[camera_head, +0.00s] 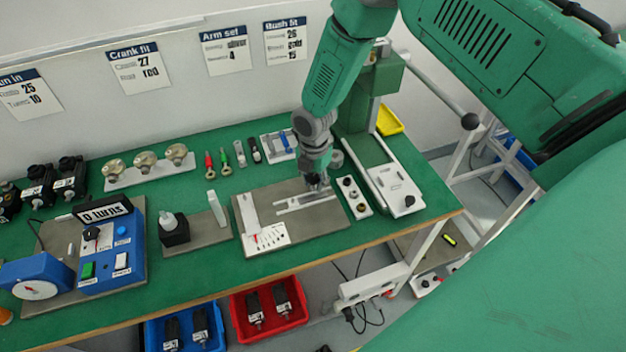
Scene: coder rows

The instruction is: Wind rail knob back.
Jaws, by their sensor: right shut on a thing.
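My right gripper (318,184) points down over the grey base plate (328,221) near the bench's front right. It is shut at the far side of the silver rail (302,203), where the rail knob would be. The fingers hide most of what they hold, so I cannot make out the knob's shape or how far it is turned. The rail lies flat across the plate. A white scale card (265,238) with red marks lies at the plate's front left, below a pale upright strip (248,212). My left gripper is not in view.
A white strip with round parts (354,197) stands close to the right of the plate. A green press with a pale base (396,190) stands beyond it. A black block with a bottle (174,230) stands left. The green bench (120,196) has free room behind that block.

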